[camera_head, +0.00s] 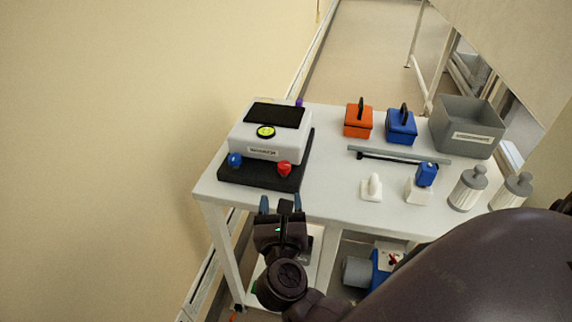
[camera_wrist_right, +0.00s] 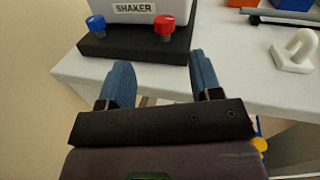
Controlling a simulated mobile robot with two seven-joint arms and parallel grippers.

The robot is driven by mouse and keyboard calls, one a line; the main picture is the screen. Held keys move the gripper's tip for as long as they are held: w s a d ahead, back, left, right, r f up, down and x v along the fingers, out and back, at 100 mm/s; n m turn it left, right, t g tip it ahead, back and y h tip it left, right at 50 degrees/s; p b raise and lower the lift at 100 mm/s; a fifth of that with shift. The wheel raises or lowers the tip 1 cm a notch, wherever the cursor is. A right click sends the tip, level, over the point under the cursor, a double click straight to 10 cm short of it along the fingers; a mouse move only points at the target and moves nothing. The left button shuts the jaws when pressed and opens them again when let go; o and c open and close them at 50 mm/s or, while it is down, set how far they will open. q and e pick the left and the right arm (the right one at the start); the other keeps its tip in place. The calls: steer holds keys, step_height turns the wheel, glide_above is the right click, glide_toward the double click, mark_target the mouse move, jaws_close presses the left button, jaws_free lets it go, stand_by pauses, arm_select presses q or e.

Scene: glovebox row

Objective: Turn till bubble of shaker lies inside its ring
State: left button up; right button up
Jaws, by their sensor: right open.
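The white shaker (camera_head: 268,133) stands on a black base (camera_head: 245,175) at the left end of the white table. On its top is a round yellow-green bubble level (camera_head: 265,132); where the bubble lies in its ring is too small to tell. A blue knob (camera_head: 235,160) and a red knob (camera_head: 284,168) sit at the front corners of the base. Both show in the right wrist view, the blue knob (camera_wrist_right: 96,23) and the red knob (camera_wrist_right: 164,25). My right gripper (camera_head: 281,204) is open and empty, in front of the base, apart from both knobs. My left gripper is out of view.
On the white table (camera_head: 330,190) stand an orange box (camera_head: 358,122), a blue box (camera_head: 401,128), a grey bin (camera_head: 466,128), a grey bar (camera_head: 400,154), a white hook-shaped piece (camera_head: 372,188) and two ribbed bottles (camera_head: 467,190). Blue-grey equipment (camera_head: 370,268) sits below.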

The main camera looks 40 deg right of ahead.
mark_target(284, 169)
steer(key=shift+m, duration=0.7)
steer(key=p+x, duration=0.1)
steer(key=x, duration=0.9)
steer(key=shift+s+d, duration=0.15)
steer(key=shift+d, duration=0.1)
steer(key=shift+w+d, duration=0.1)
steer(key=shift+w, duration=0.1)
steer(key=shift+c, duration=0.3)
